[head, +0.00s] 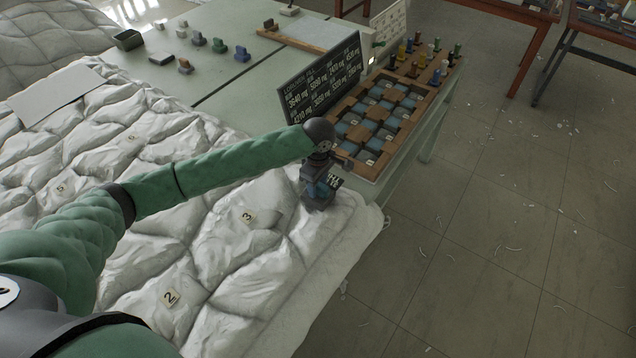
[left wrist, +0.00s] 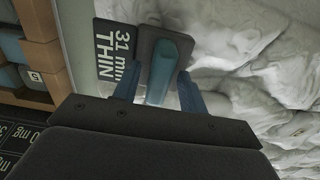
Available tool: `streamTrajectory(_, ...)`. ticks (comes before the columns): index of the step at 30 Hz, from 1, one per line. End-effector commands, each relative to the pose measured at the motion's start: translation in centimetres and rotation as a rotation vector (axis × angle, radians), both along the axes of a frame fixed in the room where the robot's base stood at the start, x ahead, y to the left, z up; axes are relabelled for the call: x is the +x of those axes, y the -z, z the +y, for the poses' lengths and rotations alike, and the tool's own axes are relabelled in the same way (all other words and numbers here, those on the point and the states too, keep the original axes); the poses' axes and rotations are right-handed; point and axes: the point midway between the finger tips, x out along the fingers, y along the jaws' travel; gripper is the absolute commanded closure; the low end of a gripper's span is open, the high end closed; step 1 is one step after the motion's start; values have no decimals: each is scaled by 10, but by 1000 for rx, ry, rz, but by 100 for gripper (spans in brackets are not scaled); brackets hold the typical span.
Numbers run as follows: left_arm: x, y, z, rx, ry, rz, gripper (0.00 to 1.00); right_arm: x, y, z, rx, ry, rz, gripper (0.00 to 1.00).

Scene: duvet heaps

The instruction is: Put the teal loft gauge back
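The teal loft gauge has a teal handle (left wrist: 160,75) on a dark plate, with a dark label reading "31 mm THIN" (left wrist: 115,52) beside it. It is at the duvet's right edge, where the gauge (head: 321,190) shows below my left wrist. My left gripper (head: 319,180) points down at it. In the left wrist view, the fingers (left wrist: 158,90) stand on either side of the handle. A gap shows on the left side, so the gripper looks open around it. The gauge's foot is hidden. My right gripper is not in view.
The puffy white duvet (head: 270,285) carries numbered tags. A wooden rack (head: 340,132) with compartments and coloured pegs stands behind, beside a black board (head: 322,78) of weights. Several coloured gauges (head: 219,46) stand on the pale green table (head: 225,75). Open floor lies right.

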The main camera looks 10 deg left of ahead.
Motion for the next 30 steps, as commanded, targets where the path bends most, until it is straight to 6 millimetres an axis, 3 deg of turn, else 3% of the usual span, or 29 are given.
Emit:
streamTrajectory(13, 0, -8, 0, -1, 0, -2, 57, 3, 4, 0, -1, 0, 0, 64)
streamTrajectory(20, 0, -45, -1, -1, 1, -3, 57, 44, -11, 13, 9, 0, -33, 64)
streamTrajectory(30, 0, -102, -1, -1, 0, -2, 57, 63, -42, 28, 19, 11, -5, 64)
